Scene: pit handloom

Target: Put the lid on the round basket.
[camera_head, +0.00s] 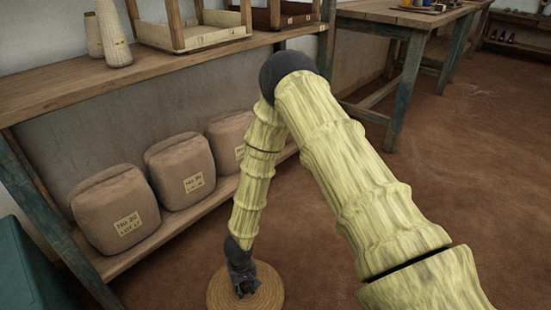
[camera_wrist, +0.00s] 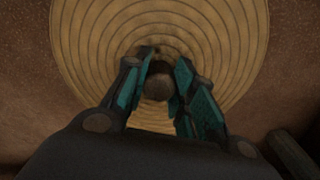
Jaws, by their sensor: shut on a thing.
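The lid (camera_head: 217,291) is a round, tan disc of coiled weave at the bottom edge of the head view, partly cut off. In the wrist view the lid (camera_wrist: 85,45) fills most of the upper picture, with its rings around a small dark brown knob (camera_wrist: 157,88). My gripper (camera_head: 244,288) points down over the middle of the lid. In the wrist view the two teal fingers of my gripper (camera_wrist: 161,80) are shut on the knob from both sides. No basket can be made out apart from this disc, and what lies under the lid is hidden.
A wooden shelf rack stands to the left, with several brown sacks (camera_head: 180,175) on its low board and pale cones (camera_head: 113,35) above. A teal box (camera_head: 25,275) is at bottom left. A wooden table (camera_head: 400,22) stands behind. The earthen floor (camera_head: 480,170) at right is clear.

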